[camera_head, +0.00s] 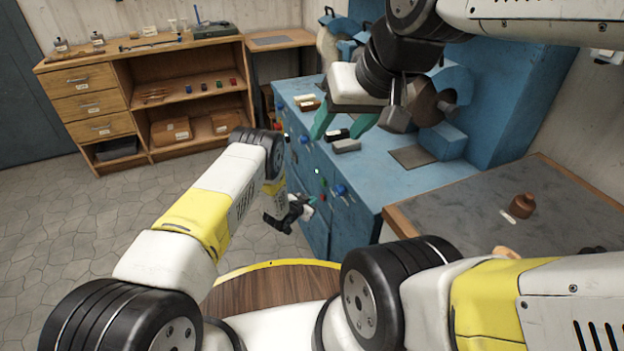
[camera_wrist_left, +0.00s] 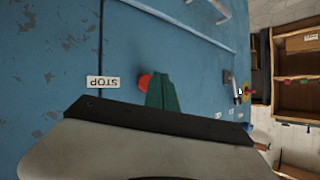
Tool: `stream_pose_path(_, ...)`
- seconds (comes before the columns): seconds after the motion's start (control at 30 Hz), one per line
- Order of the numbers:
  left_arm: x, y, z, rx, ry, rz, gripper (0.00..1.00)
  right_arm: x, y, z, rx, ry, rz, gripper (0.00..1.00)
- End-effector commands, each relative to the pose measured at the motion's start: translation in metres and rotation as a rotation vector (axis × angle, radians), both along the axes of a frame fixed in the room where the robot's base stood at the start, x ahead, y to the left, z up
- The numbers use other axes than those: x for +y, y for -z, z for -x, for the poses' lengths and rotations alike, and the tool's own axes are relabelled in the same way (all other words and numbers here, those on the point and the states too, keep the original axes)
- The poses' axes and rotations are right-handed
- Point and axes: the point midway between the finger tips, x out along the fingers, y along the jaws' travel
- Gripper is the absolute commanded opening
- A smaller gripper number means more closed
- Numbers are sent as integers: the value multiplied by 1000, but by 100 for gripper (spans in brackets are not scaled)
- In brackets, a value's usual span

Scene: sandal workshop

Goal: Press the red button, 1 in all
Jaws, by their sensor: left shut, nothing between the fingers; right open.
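My right gripper (camera_head: 343,124) is open and empty above the blue machine top.
The blue machine (camera_head: 385,180) carries other small knobs, including a green one (camera_head: 321,182) and a blue one (camera_head: 341,189). A wooden cabinet (camera_head: 95,100) stands at back left. The left floor is clear.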

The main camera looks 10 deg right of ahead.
Motion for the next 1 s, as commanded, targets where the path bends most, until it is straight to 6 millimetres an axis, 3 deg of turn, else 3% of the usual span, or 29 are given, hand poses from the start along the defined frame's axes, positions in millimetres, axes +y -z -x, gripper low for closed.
stream_pose_path(1.0,-7,0,-1,-1,0,-1,0,0,0,0,0,0,0,55)
